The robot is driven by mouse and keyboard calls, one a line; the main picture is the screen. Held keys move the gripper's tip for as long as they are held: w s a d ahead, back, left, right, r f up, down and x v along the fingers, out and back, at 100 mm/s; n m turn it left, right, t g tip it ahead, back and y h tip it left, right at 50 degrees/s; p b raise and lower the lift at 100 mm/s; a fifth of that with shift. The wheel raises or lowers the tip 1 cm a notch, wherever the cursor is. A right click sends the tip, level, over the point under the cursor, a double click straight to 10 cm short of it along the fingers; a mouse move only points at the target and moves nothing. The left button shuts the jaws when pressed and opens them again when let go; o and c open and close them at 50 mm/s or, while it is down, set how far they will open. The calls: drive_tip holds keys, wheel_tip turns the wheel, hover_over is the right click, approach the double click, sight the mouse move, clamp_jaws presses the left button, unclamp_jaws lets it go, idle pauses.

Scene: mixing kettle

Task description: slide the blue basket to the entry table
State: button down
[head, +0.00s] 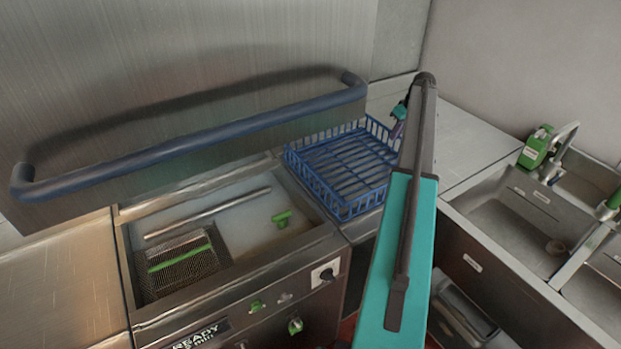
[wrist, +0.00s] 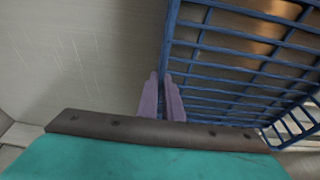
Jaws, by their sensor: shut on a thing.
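The blue basket (head: 345,165), a shallow wire rack with low walls, sits on the metal counter just right of the open machine bay. My gripper (head: 398,122) is at the basket's right side, partly hidden by my teal arm. In the wrist view the basket (wrist: 235,75) fills the right half. The pale purple fingers of my gripper (wrist: 167,105) straddle its wall and are shut on it. The basket looks empty and level. I cannot tell for certain which surface is the entry table; bare metal counter (head: 462,143) lies right of the basket.
The machine's raised hood carries a long blue-grey handle (head: 200,135) at the left. The open bay (head: 235,225) holds a mesh filter and a green fitting. Sinks (head: 525,220) with a faucet and a green bottle (head: 537,147) are at the right.

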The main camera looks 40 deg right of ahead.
drive_tip(key=c, duration=1.4)
unclamp_jaws()
drive_tip(key=shift+o, duration=0.2)
drive_tip(key=shift+r, duration=0.15)
drive_tip(key=shift+p+v, duration=1.1)
drive_tip(key=shift+v, duration=2.3)
drive_tip(key=shift+s, duration=0.1)
